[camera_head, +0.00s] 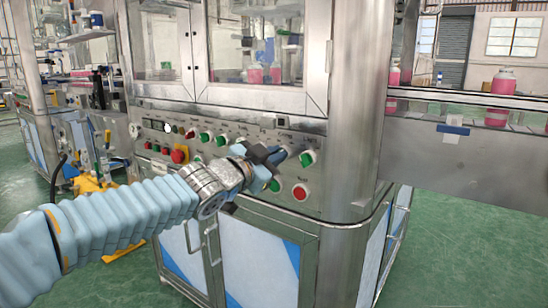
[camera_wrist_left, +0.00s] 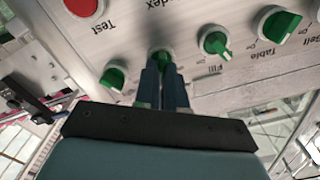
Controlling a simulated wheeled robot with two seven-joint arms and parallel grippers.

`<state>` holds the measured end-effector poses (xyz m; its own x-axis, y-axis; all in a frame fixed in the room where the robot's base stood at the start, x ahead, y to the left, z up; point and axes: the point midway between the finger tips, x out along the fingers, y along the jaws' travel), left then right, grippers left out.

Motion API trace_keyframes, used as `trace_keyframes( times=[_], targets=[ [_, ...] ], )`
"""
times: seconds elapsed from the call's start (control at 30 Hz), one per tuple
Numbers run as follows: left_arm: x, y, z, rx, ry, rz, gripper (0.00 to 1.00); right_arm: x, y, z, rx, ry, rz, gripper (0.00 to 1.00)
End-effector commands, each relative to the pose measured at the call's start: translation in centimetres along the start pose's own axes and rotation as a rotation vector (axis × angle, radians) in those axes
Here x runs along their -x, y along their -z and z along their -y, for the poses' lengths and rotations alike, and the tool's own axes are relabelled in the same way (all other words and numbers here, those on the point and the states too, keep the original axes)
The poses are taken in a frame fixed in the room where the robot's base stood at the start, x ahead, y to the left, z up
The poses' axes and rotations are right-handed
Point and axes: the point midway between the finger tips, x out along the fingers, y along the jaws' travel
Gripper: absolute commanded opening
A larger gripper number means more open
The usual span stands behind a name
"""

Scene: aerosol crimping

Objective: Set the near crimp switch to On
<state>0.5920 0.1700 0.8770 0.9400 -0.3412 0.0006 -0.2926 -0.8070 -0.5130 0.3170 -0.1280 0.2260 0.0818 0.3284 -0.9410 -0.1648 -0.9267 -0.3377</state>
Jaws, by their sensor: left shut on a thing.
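My left gripper (camera_head: 277,158) reaches the panel's upper knob row from the left, at the right part of that row. In the left wrist view my gripper (camera_wrist_left: 164,68) has its two fingers close together on a green knob (camera_wrist_left: 163,56), shut on it. The fingers hide most of this knob, so its setting and label cannot be read. It sits between the knob labelled Fill (camera_wrist_left: 215,43) and the end green knob (camera_wrist_left: 113,77), which also shows in the head view (camera_head: 307,158). My right gripper is not in view.
A red Test button (camera_head: 300,192) and a green button (camera_head: 274,184) lie below the row. Further left are more green knobs (camera_head: 204,137) and a red emergency button (camera_head: 179,154). Steel cabinet doors (camera_head: 260,257) stand below. A conveyor with pink bottles (camera_head: 503,82) is at right.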

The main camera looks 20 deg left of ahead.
Motion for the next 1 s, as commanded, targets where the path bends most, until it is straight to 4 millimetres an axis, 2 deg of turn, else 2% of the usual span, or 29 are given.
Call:
trace_keyframes(
  times=[0.27, 0.3, 0.43, 0.77, 0.87, 1.0],
  targets=[
    [0.0, -0.1, -0.1, -0.002, -0.002, 0.003, 0.0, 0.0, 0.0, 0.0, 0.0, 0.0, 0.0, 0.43],
    [0.0, -0.1, -0.1, -0.002, -0.002, 0.003, 0.16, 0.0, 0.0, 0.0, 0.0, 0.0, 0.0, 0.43],
    [0.0, -0.1, -0.1, -0.001, -0.001, 0.002, 0.35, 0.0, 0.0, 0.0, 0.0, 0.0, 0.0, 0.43],
    [0.3, 0.0, 0.0, 0.0, 0.0, 0.001, 0.35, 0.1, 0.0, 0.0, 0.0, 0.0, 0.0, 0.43],
    [1.5, 0.2, 0.2, -0.001, 0.001, 0.001, 0.35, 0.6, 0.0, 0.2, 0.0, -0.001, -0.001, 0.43],
    [4.6, 0.4, 0.3, -0.002, 0.002, 0.001, 0.35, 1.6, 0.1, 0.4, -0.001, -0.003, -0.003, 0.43]
  ],
)
